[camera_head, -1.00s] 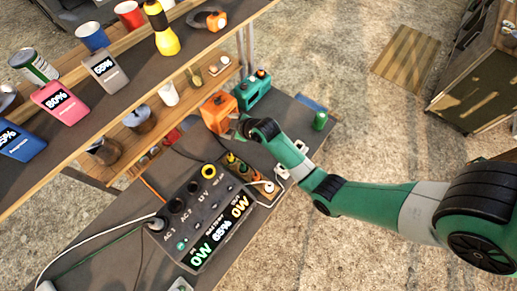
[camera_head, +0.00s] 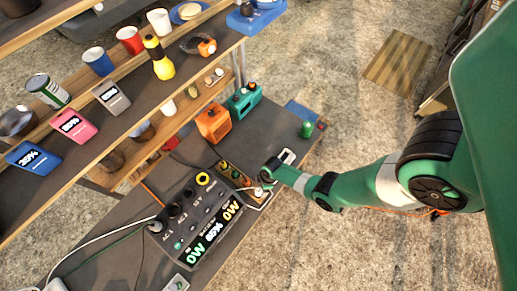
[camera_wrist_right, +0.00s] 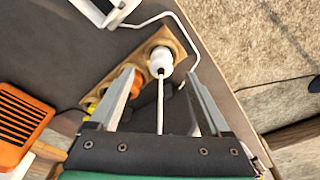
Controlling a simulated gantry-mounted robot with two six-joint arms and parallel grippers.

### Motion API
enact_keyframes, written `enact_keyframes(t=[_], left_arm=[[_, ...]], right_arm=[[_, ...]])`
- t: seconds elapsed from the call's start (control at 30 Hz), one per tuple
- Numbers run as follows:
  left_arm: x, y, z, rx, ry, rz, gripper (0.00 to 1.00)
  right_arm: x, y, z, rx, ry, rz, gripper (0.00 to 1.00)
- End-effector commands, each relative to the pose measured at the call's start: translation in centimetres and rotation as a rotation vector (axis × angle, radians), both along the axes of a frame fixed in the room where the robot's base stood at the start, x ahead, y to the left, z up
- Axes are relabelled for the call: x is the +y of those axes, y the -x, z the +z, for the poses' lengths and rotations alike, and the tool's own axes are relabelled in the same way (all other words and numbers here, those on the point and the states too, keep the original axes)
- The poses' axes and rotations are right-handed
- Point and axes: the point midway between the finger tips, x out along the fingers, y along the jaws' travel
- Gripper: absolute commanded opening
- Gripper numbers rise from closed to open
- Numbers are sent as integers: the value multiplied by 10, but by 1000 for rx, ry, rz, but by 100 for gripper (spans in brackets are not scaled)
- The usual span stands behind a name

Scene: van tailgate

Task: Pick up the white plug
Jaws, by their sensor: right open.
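The white plug (camera_wrist_right: 160,57) stands in a round hole of a wooden holder (camera_wrist_right: 113,75) in the right wrist view, with a white cord trailing from it. In the head view the plug (camera_head: 259,193) shows small, just beside my right gripper (camera_head: 262,183). My right gripper (camera_wrist_right: 160,78) is open and empty in the wrist view. Its two fingers point toward the plug, one on each side of its line, and the plug lies just beyond the tips. Whether the fingers touch it is not clear. My left gripper is not in view.
The dark power station (camera_head: 197,222) with sockets stands left of the holder. An orange box (camera_head: 213,119) and a teal box (camera_head: 245,100) stand behind. A green can (camera_head: 306,129) is at the table's right. Shelves with cups and cards fill the upper left.

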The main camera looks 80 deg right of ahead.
Motion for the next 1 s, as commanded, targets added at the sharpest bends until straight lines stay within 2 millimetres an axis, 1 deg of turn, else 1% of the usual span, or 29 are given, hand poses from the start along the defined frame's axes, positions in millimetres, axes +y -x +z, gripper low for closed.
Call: enact_keyframes(t=[0.03,0.2,0.27,0.5,0.6,0.83,0.97,1.0], left_arm=[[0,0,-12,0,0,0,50],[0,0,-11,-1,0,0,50],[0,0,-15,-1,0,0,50],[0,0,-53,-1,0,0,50],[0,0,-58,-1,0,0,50],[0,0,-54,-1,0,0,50],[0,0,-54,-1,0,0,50],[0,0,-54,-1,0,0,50]], right_arm=[[0,-1,-12,0,1,1,81],[1,-2,-10,0,1,1,81],[1,-3,-14,0,1,1,81],[8,-12,-51,1,0,3,81],[8,-14,-61,1,0,1,81],[8,-15,-59,0,0,0,81],[8,-14,-59,0,0,0,58],[8,-14,-59,0,0,0,51]])
